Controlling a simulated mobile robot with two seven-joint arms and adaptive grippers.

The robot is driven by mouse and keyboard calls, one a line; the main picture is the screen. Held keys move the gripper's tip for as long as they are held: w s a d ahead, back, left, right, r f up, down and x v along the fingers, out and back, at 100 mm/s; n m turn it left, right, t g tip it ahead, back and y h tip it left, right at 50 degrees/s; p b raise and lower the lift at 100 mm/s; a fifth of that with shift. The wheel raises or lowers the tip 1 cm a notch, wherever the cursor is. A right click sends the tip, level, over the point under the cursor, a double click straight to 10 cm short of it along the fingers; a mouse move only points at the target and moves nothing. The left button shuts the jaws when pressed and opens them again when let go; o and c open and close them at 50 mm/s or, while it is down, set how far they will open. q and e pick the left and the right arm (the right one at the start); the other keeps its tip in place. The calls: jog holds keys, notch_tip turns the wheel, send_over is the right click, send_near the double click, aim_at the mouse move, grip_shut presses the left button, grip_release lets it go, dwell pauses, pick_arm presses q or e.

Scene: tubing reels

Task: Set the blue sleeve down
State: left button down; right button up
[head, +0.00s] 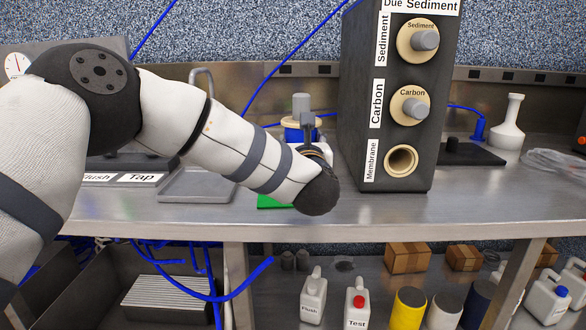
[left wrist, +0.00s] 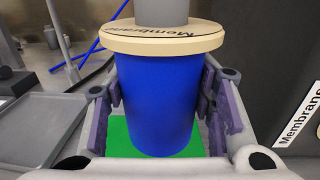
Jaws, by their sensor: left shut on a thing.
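The blue sleeve (left wrist: 158,100) is upright in the left wrist view, with a cream disc marked Membrane and a grey knob on top. My left gripper (left wrist: 160,112) is shut on it, one finger on each side. In the head view the sleeve (head: 291,134) shows only in part behind my left wrist, and the gripper fingers are mostly hidden there. A green patch (left wrist: 119,128) lies below the sleeve on the bench; it also shows in the head view (head: 272,202). I cannot tell whether the sleeve's bottom touches it. My right gripper is not in view.
A dark housing (head: 357,95) stands right of the sleeve, with Sediment and Carbon caps fitted and an open Membrane port (head: 402,160). A grey tray (head: 196,186) lies to the left. A white flask (head: 507,122) stands at the right. The front bench right of my wrist is clear.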

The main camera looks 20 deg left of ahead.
pick_arm(q)
jog(key=f, duration=0.2)
jog(key=w+a+f, duration=0.1)
jog(key=f, duration=0.1)
jog(key=w+a+f, duration=0.1)
jog(key=shift+a+f, duration=0.15)
jog(key=shift+f, duration=0.65)
jog(key=shift+r, duration=0.1)
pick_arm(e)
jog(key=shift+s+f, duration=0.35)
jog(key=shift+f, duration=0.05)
pick_arm(q)
jog(key=c, duration=0.7)
grip_release()
jog(key=shift+f, duration=0.25)
jog(key=shift+c, duration=0.2)
